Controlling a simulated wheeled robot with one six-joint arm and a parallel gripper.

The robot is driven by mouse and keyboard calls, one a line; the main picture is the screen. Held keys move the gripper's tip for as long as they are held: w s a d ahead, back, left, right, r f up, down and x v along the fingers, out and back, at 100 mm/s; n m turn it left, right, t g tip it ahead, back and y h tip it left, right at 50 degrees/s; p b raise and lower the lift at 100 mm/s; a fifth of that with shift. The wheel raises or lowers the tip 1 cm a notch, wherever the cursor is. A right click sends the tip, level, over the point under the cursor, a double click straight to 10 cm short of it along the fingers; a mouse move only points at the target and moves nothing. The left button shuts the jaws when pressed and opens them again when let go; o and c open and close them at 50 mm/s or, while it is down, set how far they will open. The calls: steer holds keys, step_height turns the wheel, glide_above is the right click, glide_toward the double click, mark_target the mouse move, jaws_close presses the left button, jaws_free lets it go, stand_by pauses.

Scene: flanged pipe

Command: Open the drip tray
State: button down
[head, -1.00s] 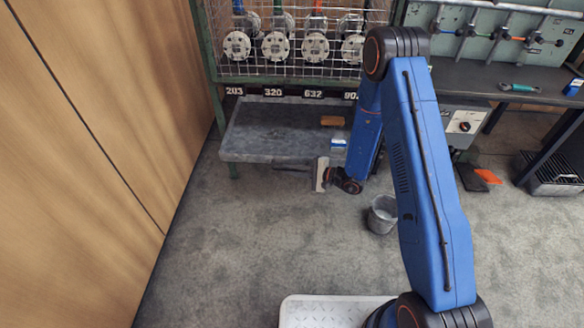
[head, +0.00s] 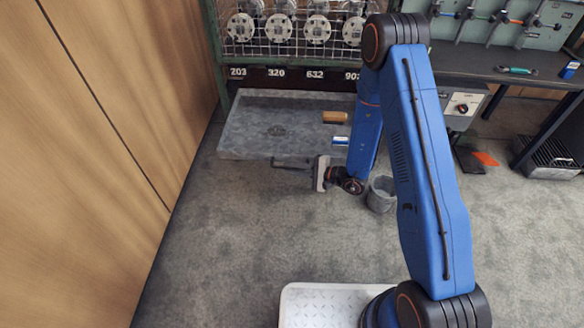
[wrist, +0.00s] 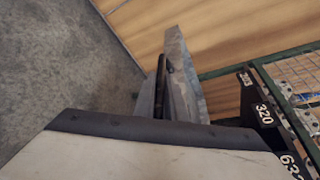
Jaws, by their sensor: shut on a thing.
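My gripper (head: 292,164) is at the tray's front edge, shut on the handle. The fingertips are small and dark here, and the exact grip is hard to see. In the wrist view the tray (wrist: 184,75) appears edge-on beyond my pale gripper body.
A grey bucket (head: 381,195) stands on the floor right of my gripper. A wooden wall (head: 110,130) rises at left. The floor in front is clear.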

steer(key=c, duration=1.8)
jaws_free()
steer(key=shift+d, duration=0.1)
steer(key=v, duration=1.7)
steer(key=shift+d, duration=0.15)
steer(key=shift+r, duration=0.15)
